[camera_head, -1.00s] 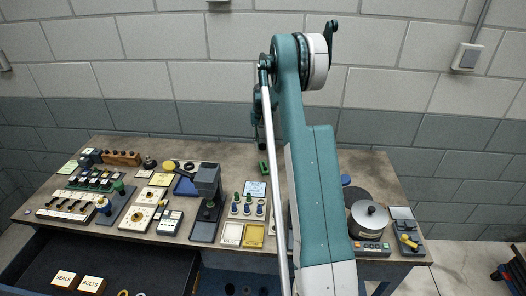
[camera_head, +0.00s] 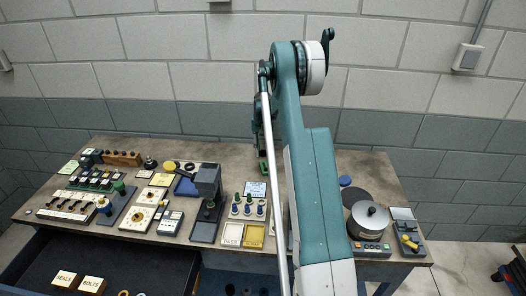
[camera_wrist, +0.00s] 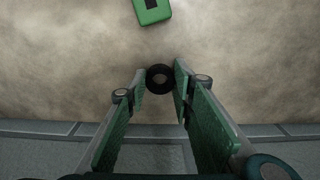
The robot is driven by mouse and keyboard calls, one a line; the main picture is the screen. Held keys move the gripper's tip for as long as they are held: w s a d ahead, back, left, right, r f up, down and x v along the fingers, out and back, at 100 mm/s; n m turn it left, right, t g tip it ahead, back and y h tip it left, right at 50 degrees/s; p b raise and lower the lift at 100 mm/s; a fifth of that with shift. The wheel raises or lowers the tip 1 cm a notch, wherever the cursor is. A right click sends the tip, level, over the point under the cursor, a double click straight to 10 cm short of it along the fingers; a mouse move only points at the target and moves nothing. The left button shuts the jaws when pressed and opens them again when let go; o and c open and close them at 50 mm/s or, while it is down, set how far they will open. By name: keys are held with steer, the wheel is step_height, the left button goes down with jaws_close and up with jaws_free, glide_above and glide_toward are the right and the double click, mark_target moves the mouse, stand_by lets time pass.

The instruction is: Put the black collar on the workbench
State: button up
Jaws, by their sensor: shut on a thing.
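The black collar (camera_wrist: 160,77) is a small dark ring between the fingertips of my gripper (camera_wrist: 159,80) in the wrist view. The green-padded fingers are shut on its two sides. The workbench (camera_head: 225,154) has a brown, mottled top, which also fills the upper part of the wrist view (camera_wrist: 75,50). My gripper is over the back part of the bench in the head view, largely hidden behind my arm. The collar cannot be made out there. I cannot tell whether the collar touches the bench top.
A green block (camera_wrist: 152,10) with a dark mark lies on the bench near the collar. Boards, trays and small parts crowd the bench's left half. A lidded metal pot (camera_head: 370,216) stands at the right. An open drawer (camera_head: 150,262) is at the front left.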

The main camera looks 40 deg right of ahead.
mark_target(263, 152)
steer(key=shift+f, duration=0.15)
steer(key=o, duration=0.9)
steer(key=shift+r, duration=0.25)
step_height(263, 152, up, 12)
steer(key=shift+f, duration=0.1)
stand_by(0.5)
steer(key=shift+a, duration=0.1)
